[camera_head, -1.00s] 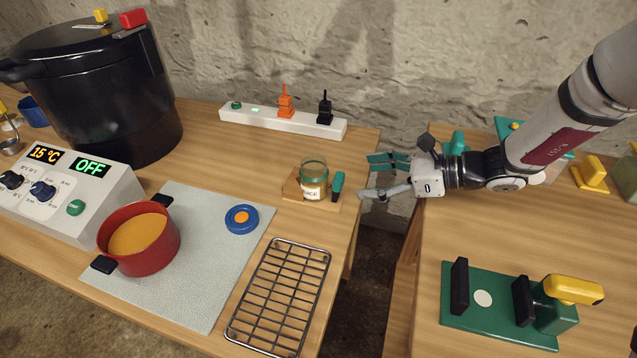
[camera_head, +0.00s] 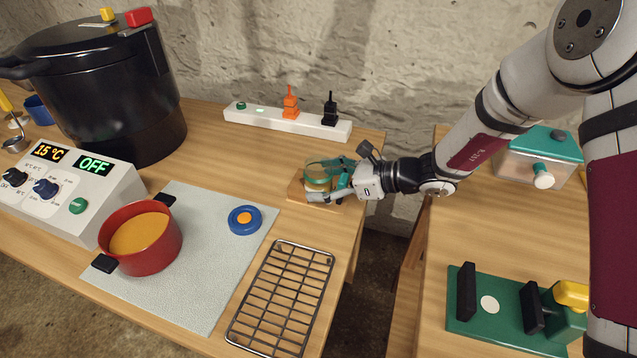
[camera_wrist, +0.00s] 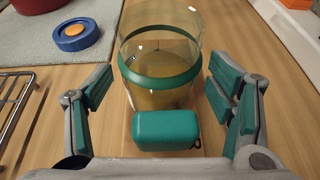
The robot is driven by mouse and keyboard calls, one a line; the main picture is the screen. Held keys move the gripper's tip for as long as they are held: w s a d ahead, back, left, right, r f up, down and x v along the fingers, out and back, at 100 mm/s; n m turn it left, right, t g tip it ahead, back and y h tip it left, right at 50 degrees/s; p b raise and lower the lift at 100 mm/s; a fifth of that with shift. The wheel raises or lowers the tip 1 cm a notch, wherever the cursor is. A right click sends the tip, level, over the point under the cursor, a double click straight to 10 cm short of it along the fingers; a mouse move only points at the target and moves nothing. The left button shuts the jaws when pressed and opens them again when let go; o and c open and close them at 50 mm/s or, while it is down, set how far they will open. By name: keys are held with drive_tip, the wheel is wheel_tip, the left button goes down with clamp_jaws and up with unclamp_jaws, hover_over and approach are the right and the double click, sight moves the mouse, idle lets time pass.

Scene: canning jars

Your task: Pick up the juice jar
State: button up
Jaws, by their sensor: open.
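The juice jar (camera_head: 317,177) is a glass jar with a green band and yellowish contents, upright on a small wooden board (camera_head: 297,190). In the wrist view the jar (camera_wrist: 160,75) stands straight ahead, between and slightly beyond my open fingers. My gripper (camera_head: 334,178) reaches in from the right at jar height, and its fingers partly cover the jar in the head view. In the wrist view my gripper (camera_wrist: 160,105) has a gap on both sides of the jar. A teal block-like piece (camera_wrist: 167,130) is between my fingers, in front of the jar.
A power strip (camera_head: 290,121) with orange and black plugs lies behind the jar. A wire rack (camera_head: 280,298), a blue disc (camera_head: 245,220) and a red pot (camera_head: 141,245) are to the left and front. A gap separates this table from the right one.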

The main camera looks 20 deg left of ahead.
drive_tip(key=c, duration=1.4)
drive_tip(key=shift+r, duration=0.15)
wheel_tip(320, 180, up, 10)
drive_tip(key=p, duration=0.1)
drive_tip(key=o, duration=0.7)
drive_tip(key=c, duration=1)
